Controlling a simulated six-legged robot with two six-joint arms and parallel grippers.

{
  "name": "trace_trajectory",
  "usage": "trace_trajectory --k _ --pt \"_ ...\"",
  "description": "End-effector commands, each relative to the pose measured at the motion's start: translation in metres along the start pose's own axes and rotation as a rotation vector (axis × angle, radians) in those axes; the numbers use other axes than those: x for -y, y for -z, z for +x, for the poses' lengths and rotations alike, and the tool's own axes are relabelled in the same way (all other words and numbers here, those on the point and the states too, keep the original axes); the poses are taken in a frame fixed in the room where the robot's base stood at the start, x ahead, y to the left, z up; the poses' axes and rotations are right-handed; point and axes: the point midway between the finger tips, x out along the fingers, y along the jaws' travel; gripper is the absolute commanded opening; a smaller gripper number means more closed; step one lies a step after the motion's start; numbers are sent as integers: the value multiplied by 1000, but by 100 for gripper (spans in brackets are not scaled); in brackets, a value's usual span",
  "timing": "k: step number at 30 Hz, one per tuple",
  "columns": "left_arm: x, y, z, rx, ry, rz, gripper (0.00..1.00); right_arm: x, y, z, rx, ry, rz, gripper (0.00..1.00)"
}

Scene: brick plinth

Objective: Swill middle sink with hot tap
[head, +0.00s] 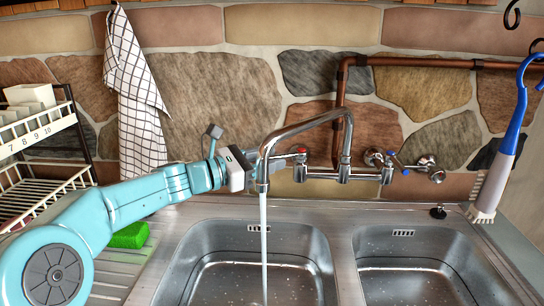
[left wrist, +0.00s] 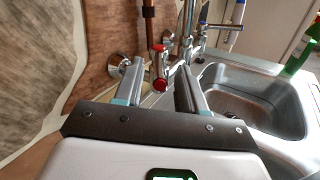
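Water (head: 264,250) runs from the chrome spout (head: 300,128) into the left of the two steel basins (head: 200,240) in the head view. The red-marked hot tap (head: 301,151) is on the wall fitting, and it shows as red handle parts in the left wrist view (left wrist: 160,84). My left gripper (head: 250,163) is behind the spout, left of the hot tap; the spout partly hides its fingers. In the left wrist view, the left gripper (left wrist: 160,70) is open, with the red tap between or just beyond its fingers; contact is unclear. My right gripper is out of view.
The right basin (head: 425,270) has no stream. A blue-marked tap (head: 394,158) is right of the spout. A green sponge (head: 130,235) lies on the left drainer. A dish rack (head: 45,185), a checked towel (head: 135,100) and a blue-handled brush (head: 503,145) stand or hang around.

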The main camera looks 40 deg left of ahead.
Motion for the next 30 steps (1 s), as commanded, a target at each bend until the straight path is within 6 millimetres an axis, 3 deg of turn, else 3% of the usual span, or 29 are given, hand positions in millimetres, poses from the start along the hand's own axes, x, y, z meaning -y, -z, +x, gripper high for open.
trace_trajectory --k 4,12,13,16,30 --pt "-1 0 11 0 0 0 40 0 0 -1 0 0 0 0" --pt "-1 0 12 0 -1 1 40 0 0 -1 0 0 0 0" --pt "-1 0 12 0 -1 1 34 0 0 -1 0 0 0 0" --pt "-1 0 12 0 -1 1 1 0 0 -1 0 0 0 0" --pt "-6 1 15 -6 -20 1 0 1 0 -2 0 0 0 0"
